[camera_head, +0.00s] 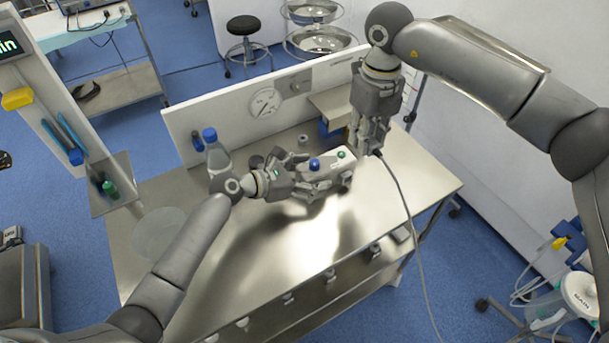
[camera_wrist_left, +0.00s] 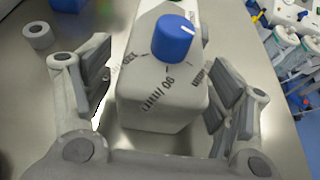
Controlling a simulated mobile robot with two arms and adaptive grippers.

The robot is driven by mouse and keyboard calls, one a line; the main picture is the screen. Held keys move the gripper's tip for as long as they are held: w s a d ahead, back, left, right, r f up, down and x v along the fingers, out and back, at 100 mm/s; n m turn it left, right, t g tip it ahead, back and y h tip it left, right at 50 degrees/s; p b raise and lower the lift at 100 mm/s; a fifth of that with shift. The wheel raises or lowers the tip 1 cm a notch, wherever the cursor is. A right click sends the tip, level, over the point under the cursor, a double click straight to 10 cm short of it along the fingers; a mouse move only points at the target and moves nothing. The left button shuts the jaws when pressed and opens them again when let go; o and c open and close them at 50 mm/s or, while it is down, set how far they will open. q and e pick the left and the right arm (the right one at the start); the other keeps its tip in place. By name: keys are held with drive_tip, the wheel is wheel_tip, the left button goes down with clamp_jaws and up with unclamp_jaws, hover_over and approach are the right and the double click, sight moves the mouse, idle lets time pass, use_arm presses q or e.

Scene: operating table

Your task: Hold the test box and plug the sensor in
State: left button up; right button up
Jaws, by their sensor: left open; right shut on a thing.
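The test box (camera_head: 327,174) is white with a blue knob (camera_head: 314,164) and a green knob (camera_head: 341,155); it rests on the steel table. My left gripper (camera_head: 308,183) is at the box's left end. In the left wrist view its open fingers (camera_wrist_left: 160,100) stand on either side of the box (camera_wrist_left: 150,110), with a gap visible on the left. My right gripper (camera_head: 366,147) points down by the box's right end, shut on the sensor's plug, which its fingers hide. The sensor cable (camera_head: 407,208) runs from there down past the table's front edge.
A blue-capped bottle (camera_head: 217,153) stands left behind my left wrist. A grey ring (camera_head: 303,139) lies behind the box. A white back panel (camera_head: 240,112) borders the table's (camera_head: 260,290) far side. The table's front part is clear.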

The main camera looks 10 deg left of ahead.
use_arm(q)
drive_tip(key=c, duration=1.3)
drive_tip(key=shift+c, duration=0.2)
use_arm(e)
drive_tip(key=o, duration=0.3)
clamp_jaws()
drive_tip(key=s+d+f, duration=0.1)
drive_tip(key=f, duration=0.4)
drive_tip(key=s+d+f, duration=0.1)
drive_tip(key=s+f, duration=0.1)
drive_tip(key=f, duration=0.4)
drive_tip(key=s+d+f, duration=0.2)
drive_tip(key=f, duration=0.3)
drive_tip(key=shift+s+f, duration=0.25)
drive_tip(key=shift+f, duration=0.05)
